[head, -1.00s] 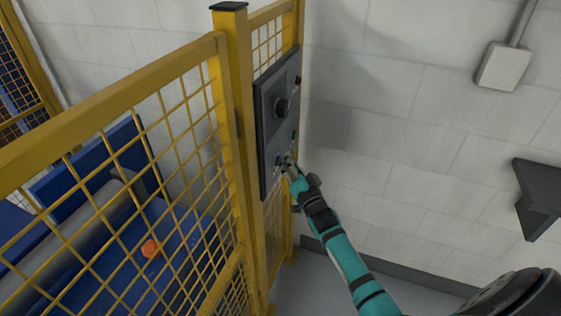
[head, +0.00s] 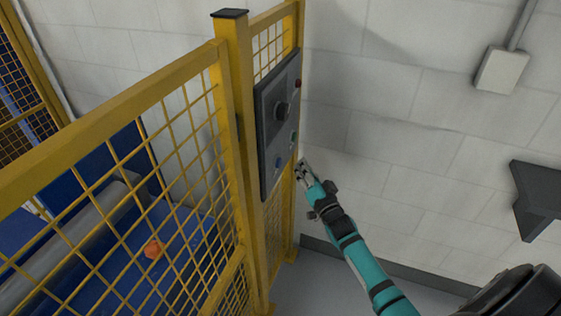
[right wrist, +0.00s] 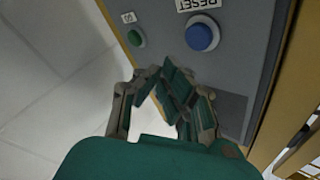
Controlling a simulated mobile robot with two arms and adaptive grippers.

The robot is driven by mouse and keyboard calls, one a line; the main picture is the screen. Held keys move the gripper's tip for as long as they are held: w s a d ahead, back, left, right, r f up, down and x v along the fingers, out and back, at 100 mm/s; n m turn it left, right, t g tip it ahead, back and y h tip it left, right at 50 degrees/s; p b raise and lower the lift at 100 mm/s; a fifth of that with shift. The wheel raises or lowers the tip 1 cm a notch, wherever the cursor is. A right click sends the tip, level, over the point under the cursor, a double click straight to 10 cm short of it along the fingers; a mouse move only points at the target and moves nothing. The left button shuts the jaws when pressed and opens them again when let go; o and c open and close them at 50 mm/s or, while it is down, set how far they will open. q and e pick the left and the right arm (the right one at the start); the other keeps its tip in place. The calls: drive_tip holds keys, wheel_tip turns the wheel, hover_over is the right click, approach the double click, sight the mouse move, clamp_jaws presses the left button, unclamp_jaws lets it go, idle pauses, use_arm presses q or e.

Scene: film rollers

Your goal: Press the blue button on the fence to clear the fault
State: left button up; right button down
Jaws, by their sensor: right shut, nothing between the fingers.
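The grey control panel (head: 268,178) is mounted on the yellow fence (head: 236,130). My left gripper is not in view.
A green button (right wrist: 136,37) sits beside the blue one. Behind the fence mesh an orange object (head: 152,248) lies on a blue surface. A dark wall bracket (head: 540,195) is at right.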

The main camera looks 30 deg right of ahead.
drive_tip(key=shift+s+d, duration=0.65)
drive_tip(key=shift+s, duration=0.15)
drive_tip(key=shift+f, duration=0.1)
drive_tip(key=s+a+f+n+g, duration=0.25)
drive_tip(key=s+f, duration=0.45)
drive_tip(key=f, duration=0.5)
drive_tip(key=s+a+f+n+g+y, duration=0.1)
drive_tip(key=s+a+f+g, duration=0.4)
drive_tip(key=f, duration=0.7)
drive_tip(key=s+a+f+n+g, duration=0.1)
drive_tip(key=s+f+n+g, duration=0.15)
drive_tip(key=s+f, duration=0.75)
drive_tip(key=s+a+f+n+g, duration=0.1)
drive_tip(key=s+a+f+g, duration=0.1)
drive_tip(key=s+f, duration=0.3)
drive_tip(key=s+a+f+n+g, duration=0.2)
drive_tip(key=s+f, duration=0.4)
drive_tip(key=s, duration=0.8)
drive_tip(key=s+a+f+n+g, duration=0.2)
drive_tip(key=s+a+f+g, duration=0.1)
drive_tip(key=s, duration=0.7)
wheel_tip(320, 180, down, 2)
drive_tip(key=shift+f+g+y, duration=0.15)
drive_tip(key=shift+g+y, duration=0.25)
drive_tip(key=shift+g, duration=0.4)
